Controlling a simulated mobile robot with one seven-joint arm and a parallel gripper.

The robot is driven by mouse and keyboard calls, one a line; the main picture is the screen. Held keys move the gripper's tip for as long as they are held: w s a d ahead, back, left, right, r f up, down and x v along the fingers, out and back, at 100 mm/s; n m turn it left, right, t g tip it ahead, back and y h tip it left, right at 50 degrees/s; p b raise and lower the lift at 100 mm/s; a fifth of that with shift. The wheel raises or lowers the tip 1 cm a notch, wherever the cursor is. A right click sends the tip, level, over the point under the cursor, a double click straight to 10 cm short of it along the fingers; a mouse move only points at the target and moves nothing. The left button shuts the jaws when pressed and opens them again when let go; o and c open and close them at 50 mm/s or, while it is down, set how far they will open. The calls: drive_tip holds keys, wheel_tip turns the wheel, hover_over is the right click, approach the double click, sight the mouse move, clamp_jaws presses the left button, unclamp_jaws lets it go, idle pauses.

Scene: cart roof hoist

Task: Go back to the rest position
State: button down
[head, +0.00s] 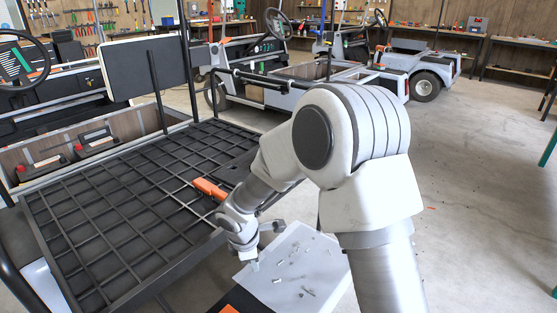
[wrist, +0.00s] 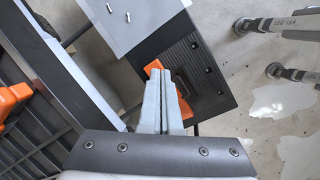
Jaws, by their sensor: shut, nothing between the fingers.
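My gripper (head: 250,263) hangs low beside the cart, over the left side of a pale sheet (head: 318,268) with small metal parts on it. The jaws are closed together and empty. In the wrist view my gripper (wrist: 161,72) shows two pale fingers side by side. An orange piece (wrist: 154,67) lies beyond the fingertips on a black ribbed plate (wrist: 207,92), partly hidden by them. I cannot tell whether the fingers touch it. My arm reaches down and left from the right side of the head view.
Another cart (head: 425,85) is farther back. Open concrete floor (head: 480,190) lies to the right.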

drive_tip(key=s+d+r+m+t, duration=0.1)
drive_tip(key=s+d+r+m, duration=0.2)
drive_tip(key=d+r+m, duration=0.35)
drive_tip(key=s+d+r+m, duration=0.35)
drive_tip(key=d+r, duration=0.45)
drive_tip(key=r, duration=0.4)
drive_tip(key=s+d+r+m+t, duration=0.1)
drive_tip(key=s+d+r+m, duration=0.15)
drive_tip(key=s, duration=0.25)
drive_tip(key=s+d+r+m+y, duration=0.1)
drive_tip(key=s+r+m, duration=0.1)
drive_tip(key=s+m, duration=0.3)
drive_tip(key=s+d+r+m+t, duration=0.1)
drive_tip(key=s+d+r+m, duration=0.15)
drive_tip(key=s, duration=0.35)
wheel_tip(320, 180, up, 22)
drive_tip(key=p, duration=2.2)
drive_tip(key=shift+w+a, duration=0.15)
drive_tip(key=shift+w, duration=0.05)
drive_tip(key=shift+f, duration=0.1)
